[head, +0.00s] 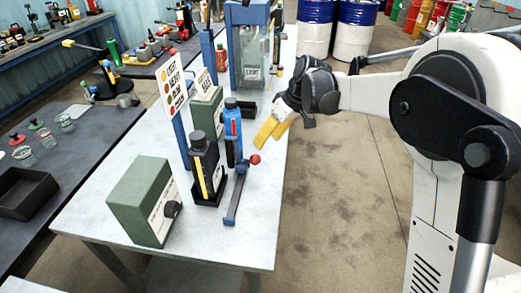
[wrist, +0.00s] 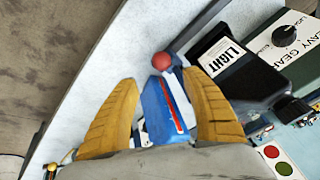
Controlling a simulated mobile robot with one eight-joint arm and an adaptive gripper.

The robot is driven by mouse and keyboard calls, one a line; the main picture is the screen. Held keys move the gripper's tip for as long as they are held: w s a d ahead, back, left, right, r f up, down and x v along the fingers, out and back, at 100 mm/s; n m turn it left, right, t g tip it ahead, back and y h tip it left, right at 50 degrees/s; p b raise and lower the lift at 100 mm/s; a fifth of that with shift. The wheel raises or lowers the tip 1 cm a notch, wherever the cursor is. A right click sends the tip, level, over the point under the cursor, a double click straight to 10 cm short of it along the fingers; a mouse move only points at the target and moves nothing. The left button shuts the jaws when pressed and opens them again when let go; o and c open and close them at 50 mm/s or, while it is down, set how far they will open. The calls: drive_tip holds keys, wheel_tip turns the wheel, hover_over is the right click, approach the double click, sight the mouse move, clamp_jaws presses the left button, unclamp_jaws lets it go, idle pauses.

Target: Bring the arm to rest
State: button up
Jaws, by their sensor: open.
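My gripper (head: 270,130) hangs over the right edge of the white-topped table (head: 110,205), its yellow fingers apart and empty. In the wrist view the fingers (wrist: 160,80) are spread, with a blue piece with a red stripe (wrist: 165,110) showing between them; I cannot tell how far below it lies. A black bottle with a yellow stripe (head: 205,168) stands nearer, in a black holder. A red ball knob (head: 255,159) tops a lever beside them, just below the fingers.
A green box with a dial (head: 145,205) sits at the table's near end, another green box (head: 207,113) farther back. A blue-framed clear case (head: 249,50) stands at the far end. Drums (head: 315,28) stand beyond. The floor (head: 335,190) right of the table is clear.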

drive_tip(key=shift+v, duration=1.1)
drive_tip(key=s+d+r+m+t+h, duration=0.1)
drive_tip(key=s+d+r+m, duration=0.2)
drive_tip(key=s, duration=0.4)
drive_tip(key=s+d+r+m+t+h, duration=0.1)
drive_tip(key=s+d+r+t, duration=0.1)
drive_tip(key=s+d+r, duration=0.4)
drive_tip(key=s+d+f+m+t+h, duration=0.1)
drive_tip(key=s+d+f+m, duration=0.1)
drive_tip(key=s, duration=0.6)
drive_tip(key=s+d+f+m+t+h, duration=0.1)
drive_tip(key=s+d+f+m, duration=0.2)
drive_tip(key=s, duration=0.5)
drive_tip(key=shift+d+f+t+h, duration=0.4)
drive_tip(key=shift+d+f, duration=0.45)
drive_tip(key=shift+d, duration=0.25)
